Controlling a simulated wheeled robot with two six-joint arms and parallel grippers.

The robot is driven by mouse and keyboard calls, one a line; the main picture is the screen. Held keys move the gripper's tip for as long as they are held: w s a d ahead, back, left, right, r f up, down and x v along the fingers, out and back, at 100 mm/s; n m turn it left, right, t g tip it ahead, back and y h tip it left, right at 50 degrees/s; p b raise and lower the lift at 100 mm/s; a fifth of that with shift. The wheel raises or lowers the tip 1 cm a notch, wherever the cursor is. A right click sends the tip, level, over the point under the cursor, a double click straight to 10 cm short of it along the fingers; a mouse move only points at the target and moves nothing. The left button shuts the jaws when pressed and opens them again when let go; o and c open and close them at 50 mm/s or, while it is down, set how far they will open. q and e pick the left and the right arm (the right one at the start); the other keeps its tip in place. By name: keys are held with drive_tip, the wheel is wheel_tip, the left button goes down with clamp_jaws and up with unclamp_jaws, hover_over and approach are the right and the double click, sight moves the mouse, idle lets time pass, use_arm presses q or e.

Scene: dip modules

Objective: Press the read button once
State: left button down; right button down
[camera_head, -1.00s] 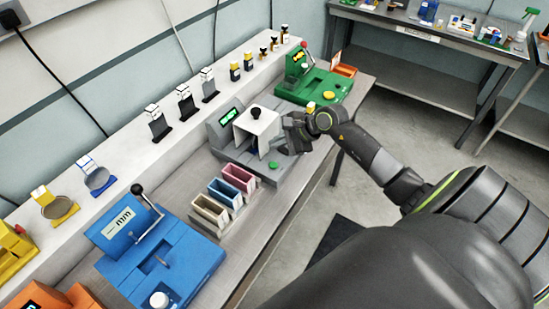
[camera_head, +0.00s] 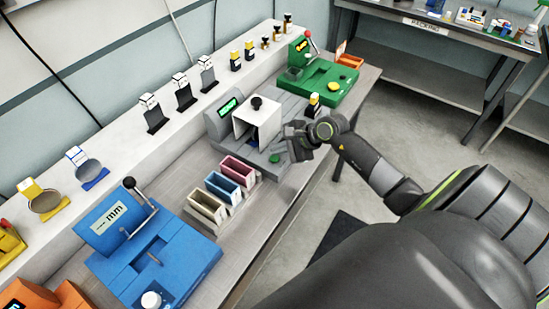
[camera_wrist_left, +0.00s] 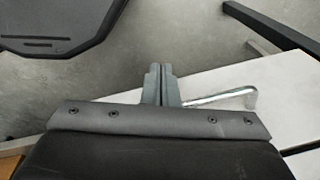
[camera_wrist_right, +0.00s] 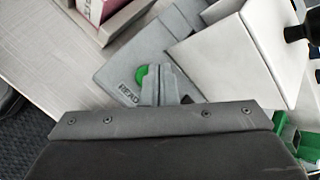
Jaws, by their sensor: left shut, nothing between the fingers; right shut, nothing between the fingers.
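The grey reader (camera_head: 218,124) stands on the bench with a lit green display (camera_head: 228,106) and a white box-shaped cover (camera_head: 249,132). The round green read button (camera_head: 275,158) is on its front plate. In the right wrist view the button (camera_wrist_right: 141,77) lies beside the fingertips, partly covered by them, with the word READ next to it. My right gripper (camera_head: 287,143) is shut and empty, close above the button; I cannot tell whether it touches. My left gripper (camera_wrist_left: 158,73) is shut and empty, seen only in the left wrist view, away from the reader.
Open bins, including a blue one (camera_head: 228,186), stand left of the reader. A blue machine (camera_head: 170,256) is nearer, a green machine (camera_head: 327,87) beyond. A white shelf (camera_head: 120,152) with small items runs behind. Floor (camera_head: 420,133) is open at right.

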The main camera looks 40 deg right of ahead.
drive_tip(key=shift+a+r, duration=0.15)
use_arm(q)
drive_tip(key=shift+w+d, duration=0.15)
drive_tip(key=shift+d, duration=0.25)
drive_tip(key=shift+a, duration=0.15)
idle(0.4)
drive_tip(key=shift+f, duration=0.15)
idle(0.5)
drive_tip(key=shift+f+b, duration=0.6)
drive_tip(key=shift+b, duration=0.1)
use_arm(e)
drive_tip(key=shift+f, duration=0.5)
use_arm(q)
drive_tip(key=shift+f+b, duration=0.55)
use_arm(e)
drive_tip(key=shift+f, duration=0.4)
drive_tip(key=shift+r, duration=0.15)
use_arm(q)
drive_tip(key=shift+r+p, duration=0.25)
drive_tip(key=shift+p, duration=0.05)
use_arm(e)
drive_tip(key=shift+r, duration=0.65)
